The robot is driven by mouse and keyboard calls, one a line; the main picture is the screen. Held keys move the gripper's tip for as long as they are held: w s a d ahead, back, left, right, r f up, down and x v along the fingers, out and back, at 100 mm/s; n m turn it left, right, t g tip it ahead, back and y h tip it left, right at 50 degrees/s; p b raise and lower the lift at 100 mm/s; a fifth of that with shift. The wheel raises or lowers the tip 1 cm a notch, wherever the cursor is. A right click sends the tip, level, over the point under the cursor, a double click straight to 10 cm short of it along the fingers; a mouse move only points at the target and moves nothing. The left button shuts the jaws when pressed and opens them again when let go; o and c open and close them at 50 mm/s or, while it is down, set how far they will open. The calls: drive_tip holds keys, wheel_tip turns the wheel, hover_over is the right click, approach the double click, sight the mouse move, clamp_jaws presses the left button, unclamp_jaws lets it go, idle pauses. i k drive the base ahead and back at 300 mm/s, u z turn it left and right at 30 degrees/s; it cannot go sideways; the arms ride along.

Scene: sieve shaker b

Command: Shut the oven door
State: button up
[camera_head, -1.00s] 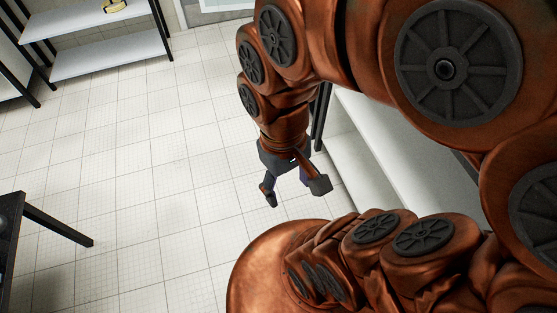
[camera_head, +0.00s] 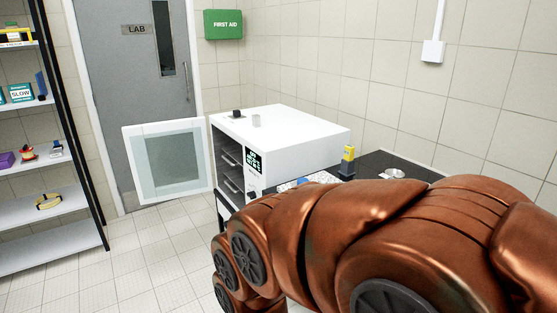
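The white oven (camera_head: 290,135) stands on a dark bench at the centre of the view. Its door (camera_head: 168,163), a white frame with a glass pane, is open and swung out to the left of the oven front. The oven's inside with its shelves (camera_head: 230,165) shows beside the lit control panel (camera_head: 253,160). My copper-coloured arm crosses the lower right, in front of the bench, and hides part of the oven's lower side. My gripper is outside the view, so its state does not show.
The dark bench top (camera_head: 375,165) holds a yellow and black item (camera_head: 347,160) and a small pale dish (camera_head: 392,174). A shelf rack (camera_head: 40,215) with several items stands at the left. A grey lab door (camera_head: 135,60) is behind. The tiled floor (camera_head: 150,255) at lower left is clear.

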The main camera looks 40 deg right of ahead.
sight(134, 137)
drive_tip(key=z, duration=0.55)
drive_tip(key=i, duration=1.05)
drive_tip(key=u, duration=1.35)
drive_tip(key=i, duration=2.45)
drive_tip(key=u, duration=0.15)
